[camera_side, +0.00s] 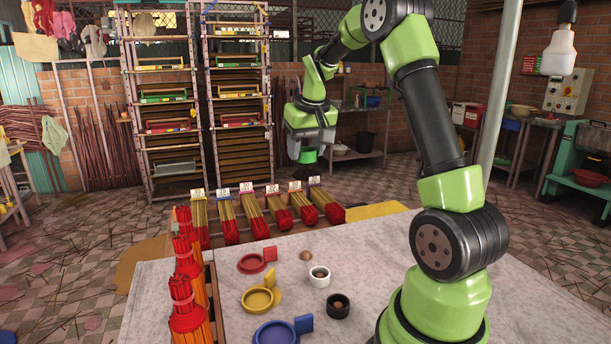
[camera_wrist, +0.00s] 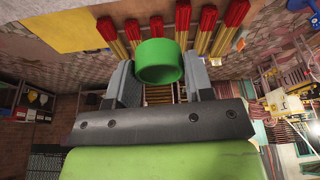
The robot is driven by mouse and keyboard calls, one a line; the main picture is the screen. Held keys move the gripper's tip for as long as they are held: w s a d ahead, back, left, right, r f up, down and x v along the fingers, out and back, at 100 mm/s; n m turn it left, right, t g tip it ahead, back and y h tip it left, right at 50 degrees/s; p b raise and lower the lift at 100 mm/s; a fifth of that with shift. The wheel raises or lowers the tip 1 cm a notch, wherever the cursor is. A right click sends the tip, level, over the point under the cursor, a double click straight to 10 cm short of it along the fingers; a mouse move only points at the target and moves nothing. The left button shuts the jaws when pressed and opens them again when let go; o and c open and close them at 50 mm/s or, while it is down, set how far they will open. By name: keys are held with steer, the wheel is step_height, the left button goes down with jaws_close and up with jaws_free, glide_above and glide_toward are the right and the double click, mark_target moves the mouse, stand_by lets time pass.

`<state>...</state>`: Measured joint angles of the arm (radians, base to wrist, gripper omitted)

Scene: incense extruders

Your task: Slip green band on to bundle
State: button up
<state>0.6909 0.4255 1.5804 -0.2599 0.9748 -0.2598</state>
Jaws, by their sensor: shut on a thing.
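The green band (camera_wrist: 160,62) is a short, wide ring held between the two fingers of my gripper (camera_wrist: 158,76) in the wrist view. In the side view the band (camera_side: 307,157) hangs under my gripper (camera_side: 308,150), above and beyond the far side of the table. Several red-tipped incense bundles (camera_side: 254,219) lie in a row below it, with small tags at their far ends. They also show at the top of the wrist view (camera_wrist: 183,22). The band is apart from every bundle. Red-tipped bundles (camera_side: 187,308) also stand upright at the table's left edge.
Red (camera_side: 251,263), yellow (camera_side: 257,300) and blue (camera_side: 274,333) round dishes with tabs lie on the table (camera_side: 365,250). A white cup (camera_side: 319,279), a black cup (camera_side: 338,308) and a small brown lump (camera_side: 306,255) are beside them. Tall racks (camera_side: 200,110) stand behind.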

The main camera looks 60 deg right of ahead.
steer(key=w+a+n, duration=0.2)
steer(key=w+a, duration=0.3)
steer(key=a, duration=0.4)
steer(key=n+y, duration=0.2)
steer(key=n, duration=0.5)
glide_above(177, 278)
step_height(177, 278, down, 4)
steer(key=shift+s+r+t, duration=0.15)
steer(key=shift+t, duration=0.25)
steer(key=shift+f+y, duration=0.3)
steer(key=shift+f, duration=1.25)
steer(key=shift+f, duration=1.45)
